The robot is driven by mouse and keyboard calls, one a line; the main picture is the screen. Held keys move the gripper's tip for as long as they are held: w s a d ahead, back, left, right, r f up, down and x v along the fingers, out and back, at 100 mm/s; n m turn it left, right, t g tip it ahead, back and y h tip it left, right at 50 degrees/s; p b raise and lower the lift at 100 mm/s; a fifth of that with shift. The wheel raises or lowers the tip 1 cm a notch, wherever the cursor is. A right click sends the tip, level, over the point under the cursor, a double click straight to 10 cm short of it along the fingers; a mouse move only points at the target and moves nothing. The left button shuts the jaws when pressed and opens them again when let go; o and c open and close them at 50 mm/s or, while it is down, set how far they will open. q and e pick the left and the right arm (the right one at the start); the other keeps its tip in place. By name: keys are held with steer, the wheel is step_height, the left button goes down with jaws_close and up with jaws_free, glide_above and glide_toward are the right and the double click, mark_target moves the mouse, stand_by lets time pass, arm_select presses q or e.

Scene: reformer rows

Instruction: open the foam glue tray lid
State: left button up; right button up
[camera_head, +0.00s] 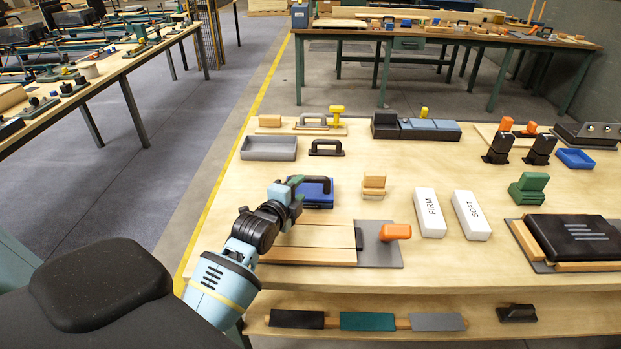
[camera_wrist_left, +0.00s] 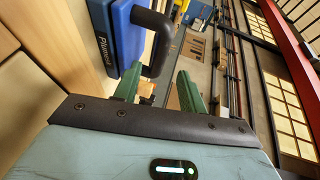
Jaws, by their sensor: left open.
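A blue box-like piece with a black loop handle (camera_head: 315,188) sits on the light wood bench, left of centre. It also shows close up in the left wrist view (camera_wrist_left: 120,35), with white lettering on its side that I cannot read fully. No label confirms that it is the foam glue tray lid. My left gripper (camera_head: 294,184) is at its left side in the head view. In the left wrist view its green fingers (camera_wrist_left: 158,82) are apart, with the handle's end between or just beyond their tips; contact is unclear. My right gripper is not in view.
A board with wood strips and an orange knob (camera_head: 395,232) lies in front. A grey tray (camera_head: 268,148) and black handle piece (camera_head: 326,147) stand behind. White blocks marked FIRM (camera_head: 429,214) and SOFT (camera_head: 471,215) are to the right.

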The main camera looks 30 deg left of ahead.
mark_target(308, 181)
arm_select(q)
steer(key=x, duration=0.7)
steer(key=shift+w+b, duration=0.15)
steer(key=shift+b, duration=0.15)
jaws_close()
